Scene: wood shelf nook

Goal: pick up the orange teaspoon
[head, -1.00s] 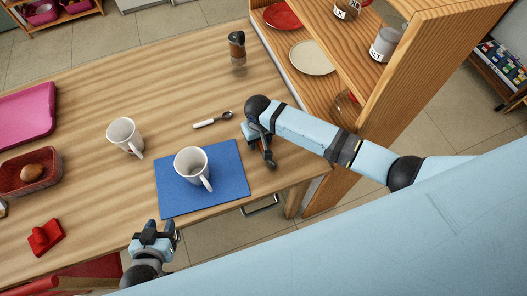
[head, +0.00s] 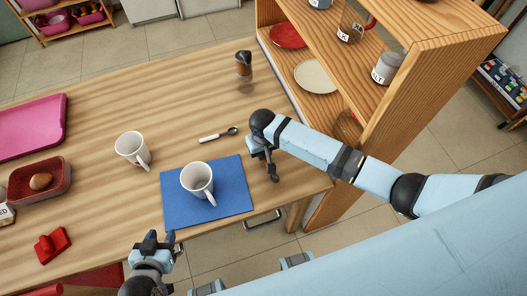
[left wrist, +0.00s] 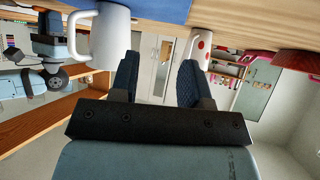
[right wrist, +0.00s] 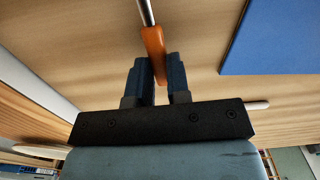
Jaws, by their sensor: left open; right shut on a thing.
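In the right wrist view the orange teaspoon (right wrist: 154,42) has its orange handle between the fingers of my right gripper (right wrist: 157,68), which is shut on it. Its metal neck runs out of the top of the picture, so the bowl is hidden. In the head view my right gripper (head: 270,168) is at the table's right side, right of the blue mat, and hides the teaspoon. I cannot tell whether the teaspoon touches the table. My left gripper (head: 156,241) is open and empty at the front edge, by the mat's near left corner.
A white mug (head: 197,182) stands on the blue mat (head: 225,207), another mug (head: 130,147) to its left. A white-handled spoon (head: 213,137) lies behind the mat. A brown-and-clear shaker (head: 243,66) stands further back. A wooden shelf (head: 425,75) rises close on the right.

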